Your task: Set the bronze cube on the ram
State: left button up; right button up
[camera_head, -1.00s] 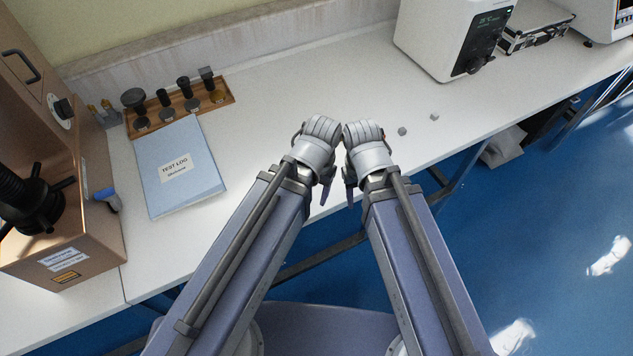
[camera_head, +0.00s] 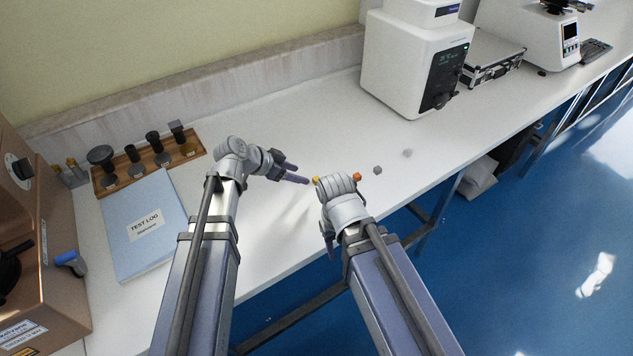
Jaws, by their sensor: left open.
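Two small coloured pieces show on the white bench beside my right wrist: an orange one (camera_head: 357,176) and a yellow one (camera_head: 316,179). Both are partly hidden, and I cannot tell for sure which is the bronze cube. My left gripper (camera_head: 302,180) is open, its fingers pointing right, with tips close to the yellow piece; I cannot tell if they touch. I cannot single out the ram on any tester.
A grey cube (camera_head: 377,170) and a paler grey piece (camera_head: 407,153) lie to the right. A blue test log (camera_head: 146,225) and a wooden rack (camera_head: 188,155) lie left, beside a brown machine (camera_head: 20,215). A white tester (camera_head: 416,62) stands behind. The bench middle is clear.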

aim_at(316, 178)
pick_arm(q)
jog(key=shift+b+x, duration=0.65)
jog(key=shift+x, duration=0.4)
jog(key=shift+d+f, duration=0.15)
jog(key=b+x, duration=0.3)
jog(key=x, duration=0.2)
jog(key=shift+w+d+b, duration=0.15)
jog(key=shift+d+b, duration=0.05)
jog(key=shift+b, duration=0.1)
jog(key=shift+c, duration=0.3)
grip_shut()
